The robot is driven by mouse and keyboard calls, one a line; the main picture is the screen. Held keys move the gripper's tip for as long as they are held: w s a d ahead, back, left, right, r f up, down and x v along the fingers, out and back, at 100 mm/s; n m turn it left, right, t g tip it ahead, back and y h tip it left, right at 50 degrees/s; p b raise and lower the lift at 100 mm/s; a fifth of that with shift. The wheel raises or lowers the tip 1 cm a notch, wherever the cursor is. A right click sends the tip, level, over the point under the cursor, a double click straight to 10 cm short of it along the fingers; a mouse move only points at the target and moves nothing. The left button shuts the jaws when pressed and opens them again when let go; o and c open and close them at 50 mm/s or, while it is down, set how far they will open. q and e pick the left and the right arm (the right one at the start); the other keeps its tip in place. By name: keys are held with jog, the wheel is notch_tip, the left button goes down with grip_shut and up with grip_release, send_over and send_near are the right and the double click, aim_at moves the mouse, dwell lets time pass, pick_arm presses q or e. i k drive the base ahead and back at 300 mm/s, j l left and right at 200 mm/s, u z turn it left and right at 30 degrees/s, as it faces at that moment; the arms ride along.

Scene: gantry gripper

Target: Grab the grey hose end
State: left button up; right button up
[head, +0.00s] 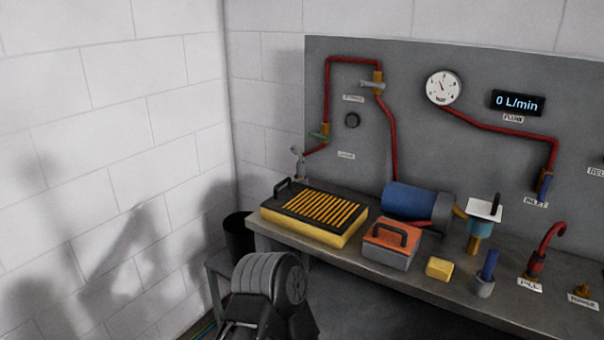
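No part that I can clearly tell to be the grey hose end shows. A small grey fitting (299,163) stands upright at the back left of the bench, by the lower end of a red pipe. I cannot tell whether it is a hose end. A grey cup-like piece (483,288) with a blue cylinder (490,264) in it stands at the front right of the bench. A dark ribbed round part at the bottom middle may be my own arm. No gripper fingers show, left or right.
The bench (440,284) holds a yellow-black slatted box (314,213), an orange-topped toolbox (390,243), a blue cylindrical motor (414,201), a yellow block (439,268) and a red hooked pipe (546,245). A grey panel (420,130) stands behind. A black bin (238,236) is at its left end.

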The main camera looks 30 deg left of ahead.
aim_at(301, 166)
jog(key=j+z, duration=0.15)
jog(key=j, duration=0.4)
jog(key=j+z, duration=0.1)
jog(key=j, duration=0.45)
jog(key=k+j+z, duration=0.15)
jog(key=j, duration=0.35)
jog(key=j+z, duration=0.1)
jog(key=j, duration=0.45)
jog(key=k+j+z, duration=0.15)
jog(key=j, duration=0.35)
